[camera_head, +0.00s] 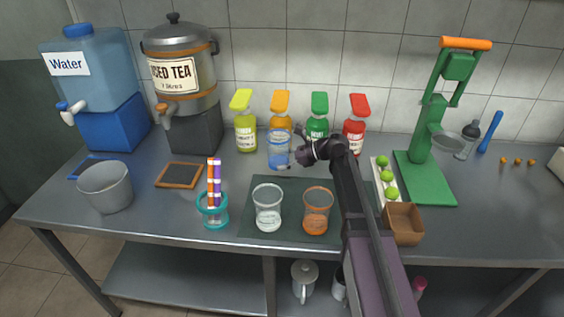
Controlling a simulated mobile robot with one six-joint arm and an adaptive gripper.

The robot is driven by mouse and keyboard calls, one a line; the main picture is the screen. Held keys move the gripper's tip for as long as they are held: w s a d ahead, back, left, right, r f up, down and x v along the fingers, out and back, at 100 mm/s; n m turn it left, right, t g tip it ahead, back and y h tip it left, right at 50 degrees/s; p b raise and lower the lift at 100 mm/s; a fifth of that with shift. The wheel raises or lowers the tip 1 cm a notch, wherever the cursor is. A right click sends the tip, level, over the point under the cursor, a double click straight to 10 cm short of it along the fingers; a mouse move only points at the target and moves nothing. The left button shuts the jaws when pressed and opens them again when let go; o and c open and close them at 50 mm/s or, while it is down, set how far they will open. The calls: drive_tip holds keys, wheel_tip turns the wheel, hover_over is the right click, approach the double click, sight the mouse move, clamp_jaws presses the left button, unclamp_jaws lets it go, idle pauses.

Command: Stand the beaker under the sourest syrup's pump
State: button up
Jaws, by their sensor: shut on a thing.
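Four pump bottles stand in a row by the wall: a yellow-green one (245,132), an orange one (282,119), a green one (318,124) and a red one (355,130). They have labels, but the print is too small to read. My gripper (297,153) is shut on a clear, blue-tinted beaker (279,155) from its right side. The beaker is upright in front of the orange bottle and hides its lower part. I cannot tell whether its base touches the table.
A dark mat (253,232) holds a clear beaker (267,210) and an orange-tinted beaker (316,212). A teal holder (214,216) with striped sticks, a small dark board (180,175) and a grey pot (106,187) stand left. A green press (424,160) stands right.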

drive_tip(key=w, duration=0.5)
drive_tip(key=shift+a+f, duration=0.2)
drive_tip(key=shift+a, duration=0.05)
drive_tip(key=shift+f+b, duration=0.1)
drive_tip(key=shift+b, duration=0.2)
drive_tip(key=shift+f+b, duration=1.7)
drive_tip(key=shift+f, duration=0.15)
drive_tip(key=o, duration=0.9)
